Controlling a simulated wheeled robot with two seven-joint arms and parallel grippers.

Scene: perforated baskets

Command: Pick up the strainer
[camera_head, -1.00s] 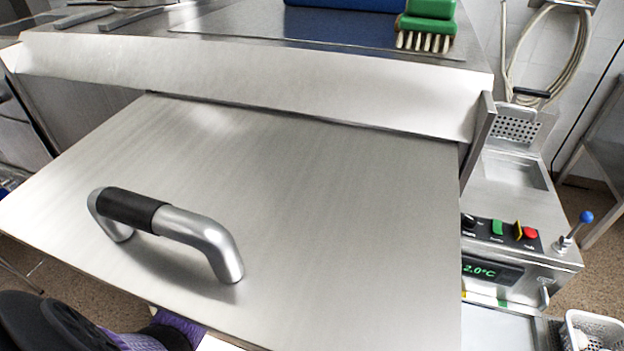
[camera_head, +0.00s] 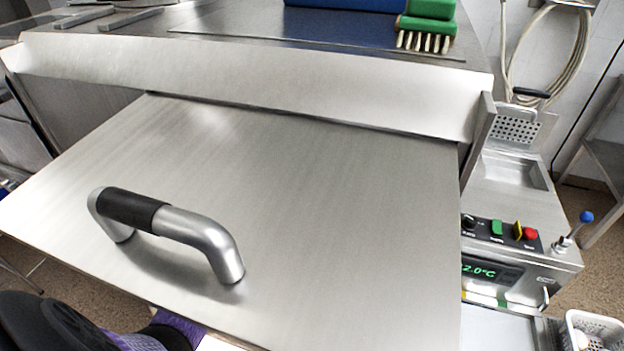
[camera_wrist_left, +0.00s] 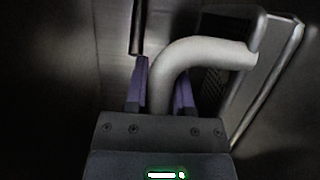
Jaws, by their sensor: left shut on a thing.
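In the left wrist view my left gripper (camera_wrist_left: 162,88) has its purple fingers on both sides of a bent grey handle (camera_wrist_left: 205,50) and is shut on it. I cannot tell for sure that the handle belongs to the strainer. In the head view only purple and black parts of my left arm show at the bottom left; the fingertips are hidden below the metal panel's edge. No strainer can be made out clearly there. My right gripper is not in view.
A large steel panel (camera_head: 330,210) with a chrome-and-black handle (camera_head: 195,232) fills the middle. A green brush (camera_head: 428,22) lies on the counter behind. A control unit (camera_head: 505,235) and a white perforated basket (camera_head: 598,325) are at the right.

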